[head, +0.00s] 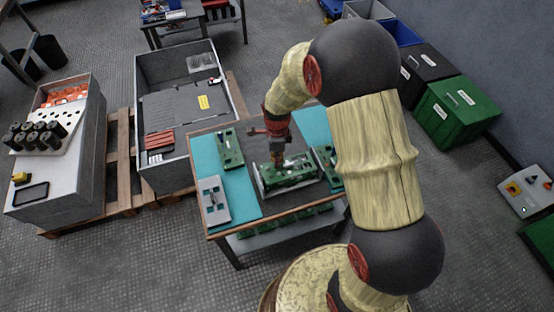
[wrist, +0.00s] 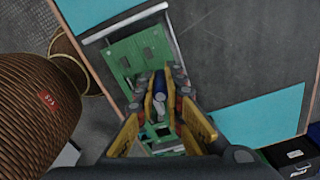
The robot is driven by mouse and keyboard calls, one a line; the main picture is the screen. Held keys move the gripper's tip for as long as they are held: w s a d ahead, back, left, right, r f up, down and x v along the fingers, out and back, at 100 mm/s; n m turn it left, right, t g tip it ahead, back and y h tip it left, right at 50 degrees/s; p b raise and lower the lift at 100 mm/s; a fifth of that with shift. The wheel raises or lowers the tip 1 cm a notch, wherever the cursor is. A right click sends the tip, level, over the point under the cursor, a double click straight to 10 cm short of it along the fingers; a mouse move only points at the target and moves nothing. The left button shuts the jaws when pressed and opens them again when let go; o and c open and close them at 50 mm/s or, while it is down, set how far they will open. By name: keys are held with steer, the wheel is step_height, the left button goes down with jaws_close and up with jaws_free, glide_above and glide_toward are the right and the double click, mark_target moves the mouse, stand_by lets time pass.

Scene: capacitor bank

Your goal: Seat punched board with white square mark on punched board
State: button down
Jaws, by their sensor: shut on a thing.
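My gripper (head: 278,155) points down over the middle of the table and is shut. In the wrist view its yellow fingers (wrist: 161,108) close around a small blue and pale part over green board. A green punched board (head: 290,172) lies under the gripper between pale metal side rails. The wrist view shows green board surface with dark holes (wrist: 137,52) beside the fingers. Fingers hide much of the held piece; I cannot make out its white square mark, or whether it touches the board below.
Another green punched board (head: 230,148) lies on the left teal mat (head: 236,190), with a grey slotted plate (head: 213,204) nearer. A further green board (head: 327,160) lies on the right. A grey crate (head: 182,72) stands left behind the table.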

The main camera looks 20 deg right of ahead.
steer(key=shift+f+b, duration=0.65)
steer(key=shift+f, duration=0.6)
stand_by(0.8)
steer(key=c, duration=1.8)
jaws_free()
step_height(320, 180, up, 12)
